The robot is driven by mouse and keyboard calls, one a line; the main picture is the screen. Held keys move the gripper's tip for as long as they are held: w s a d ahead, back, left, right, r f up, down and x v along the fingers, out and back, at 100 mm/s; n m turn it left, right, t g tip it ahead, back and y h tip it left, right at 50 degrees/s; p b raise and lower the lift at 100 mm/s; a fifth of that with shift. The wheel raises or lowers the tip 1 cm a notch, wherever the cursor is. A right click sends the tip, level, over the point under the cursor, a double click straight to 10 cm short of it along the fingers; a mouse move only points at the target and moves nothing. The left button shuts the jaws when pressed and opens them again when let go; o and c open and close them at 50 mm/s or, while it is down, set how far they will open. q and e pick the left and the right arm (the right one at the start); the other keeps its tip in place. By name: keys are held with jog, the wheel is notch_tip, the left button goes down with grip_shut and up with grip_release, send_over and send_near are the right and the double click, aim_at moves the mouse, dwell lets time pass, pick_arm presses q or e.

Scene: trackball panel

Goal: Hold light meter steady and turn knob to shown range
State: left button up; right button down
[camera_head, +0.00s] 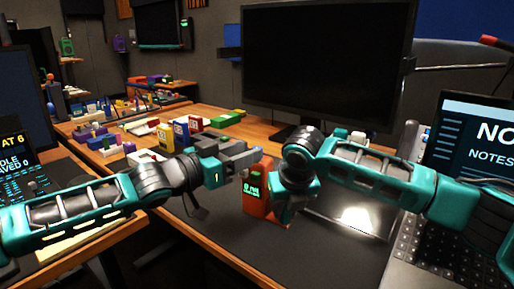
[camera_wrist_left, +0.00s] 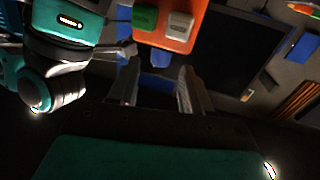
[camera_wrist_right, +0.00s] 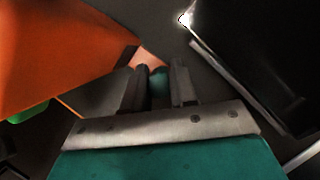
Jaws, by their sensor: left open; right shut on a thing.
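The orange light meter (camera_head: 257,194) stands on the dark desk mat, its small green-lit screen facing me. In the left wrist view its orange body (camera_wrist_left: 180,40) shows at the top, with a green and a grey button; a blue part (camera_wrist_left: 160,58) below it may be the knob. My right arm hides the grip in the head view.
A large black monitor (camera_head: 320,65) stands behind. A laptop (camera_head: 455,240) is at the right, and a dark glossy panel (camera_head: 350,215) lies beside the meter. Several coloured blocks (camera_head: 165,137) crowd the back left. The mat in front of the meter is clear.

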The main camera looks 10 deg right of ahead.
pick_arm(q)
jog(key=shift+x, duration=2.2)
jog(key=shift+c, duration=0.4)
grip_shut()
